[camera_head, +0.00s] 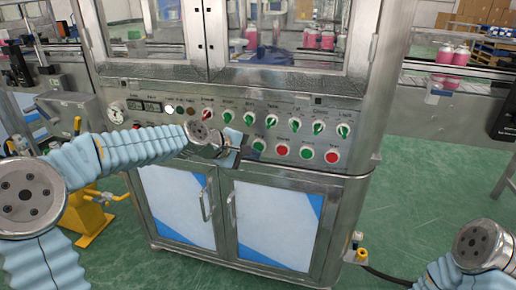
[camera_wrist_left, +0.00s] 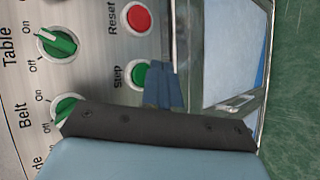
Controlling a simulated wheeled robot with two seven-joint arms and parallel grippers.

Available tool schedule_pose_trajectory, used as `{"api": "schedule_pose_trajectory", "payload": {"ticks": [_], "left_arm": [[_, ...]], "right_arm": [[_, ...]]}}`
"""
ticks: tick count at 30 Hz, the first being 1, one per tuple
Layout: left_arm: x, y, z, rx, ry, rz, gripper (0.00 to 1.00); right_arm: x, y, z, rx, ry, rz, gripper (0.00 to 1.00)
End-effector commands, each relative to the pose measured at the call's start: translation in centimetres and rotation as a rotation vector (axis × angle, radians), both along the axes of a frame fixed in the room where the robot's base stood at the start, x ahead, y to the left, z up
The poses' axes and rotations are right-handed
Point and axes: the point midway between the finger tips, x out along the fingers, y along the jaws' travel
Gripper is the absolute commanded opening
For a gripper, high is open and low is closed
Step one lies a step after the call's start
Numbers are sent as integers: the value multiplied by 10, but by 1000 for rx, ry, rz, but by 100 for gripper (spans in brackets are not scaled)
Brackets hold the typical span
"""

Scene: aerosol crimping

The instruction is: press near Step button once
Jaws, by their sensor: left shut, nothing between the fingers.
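The green Step button (camera_head: 259,145) is in the lower row of the machine's control panel, left of the red Reset button (camera_head: 282,150). In the left wrist view the Step button (camera_wrist_left: 138,75) lies below the Reset button (camera_wrist_left: 138,18), with its label beside it. My left gripper (camera_head: 236,149) is shut and empty, just left of the Step button in the head view. In the left wrist view its blue fingertips (camera_wrist_left: 164,86) overlap the button's right edge. Whether they touch it cannot be told. My right gripper is out of view.
A row of green knobs (camera_head: 272,119) sits above the buttons, and the Belt knob (camera_wrist_left: 66,108) is partly hidden by my gripper. More buttons (camera_head: 332,157) are to the right. Cabinet doors with handles (camera_head: 207,205) are below. Pink bottles (camera_head: 452,53) stand on a conveyor at right.

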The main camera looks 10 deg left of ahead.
Motion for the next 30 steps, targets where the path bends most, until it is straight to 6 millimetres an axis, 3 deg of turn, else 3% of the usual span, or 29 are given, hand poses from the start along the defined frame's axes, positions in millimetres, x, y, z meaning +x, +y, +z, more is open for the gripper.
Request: {"api": "schedule_pose_trajectory", "payload": {"ticks": [30], "left_arm": [[10,-1,0,0,0,0,0]], "right_arm": [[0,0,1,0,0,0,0]]}}
